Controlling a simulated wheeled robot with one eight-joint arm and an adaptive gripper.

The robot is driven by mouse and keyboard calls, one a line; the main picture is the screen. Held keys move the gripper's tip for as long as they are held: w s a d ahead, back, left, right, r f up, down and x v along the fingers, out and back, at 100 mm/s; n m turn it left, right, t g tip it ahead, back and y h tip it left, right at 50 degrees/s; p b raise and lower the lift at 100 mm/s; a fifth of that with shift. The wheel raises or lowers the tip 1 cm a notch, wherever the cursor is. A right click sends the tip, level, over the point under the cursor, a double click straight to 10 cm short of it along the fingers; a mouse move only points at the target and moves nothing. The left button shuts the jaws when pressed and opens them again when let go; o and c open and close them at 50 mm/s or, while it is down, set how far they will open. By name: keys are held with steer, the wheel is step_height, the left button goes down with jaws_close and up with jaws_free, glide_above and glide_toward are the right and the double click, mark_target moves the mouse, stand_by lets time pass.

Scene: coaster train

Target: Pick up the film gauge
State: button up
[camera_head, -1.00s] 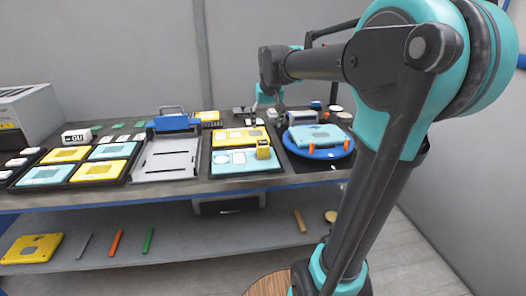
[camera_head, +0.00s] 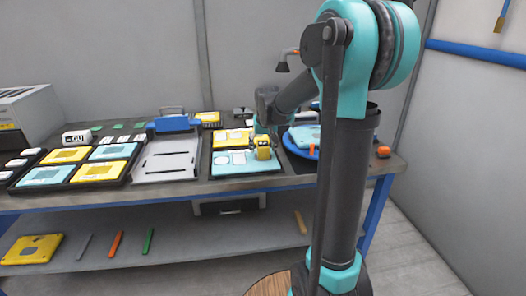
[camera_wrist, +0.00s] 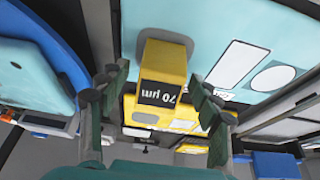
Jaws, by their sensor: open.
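The film gauge is a small yellow block (camera_head: 263,148) with a dark label. In the head view it stands on the teal plate (camera_head: 230,165) at the right part of the bench. In the wrist view the yellow film gauge (camera_wrist: 163,80) shows its "70 µm" label between the fingers. My gripper (camera_wrist: 158,110) is open, with one dark green finger on each side of the gauge. I cannot tell whether either finger touches it. In the head view my gripper (camera_head: 262,132) is at the gauge and its fingers are hard to make out.
A blue round turntable (camera_head: 312,153) stands right of the gauge, partly behind my arm. A grey tray (camera_head: 165,160) with a blue clamp bar lies to the left. Farther left are teal and yellow plates (camera_head: 100,172). The lower shelf (camera_head: 180,240) holds several small bars.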

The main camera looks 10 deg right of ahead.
steer(key=shift+w+f, duration=0.15)
steer(key=shift+f, duration=0.2)
jaws_close()
steer(key=shift+r, duration=0.1)
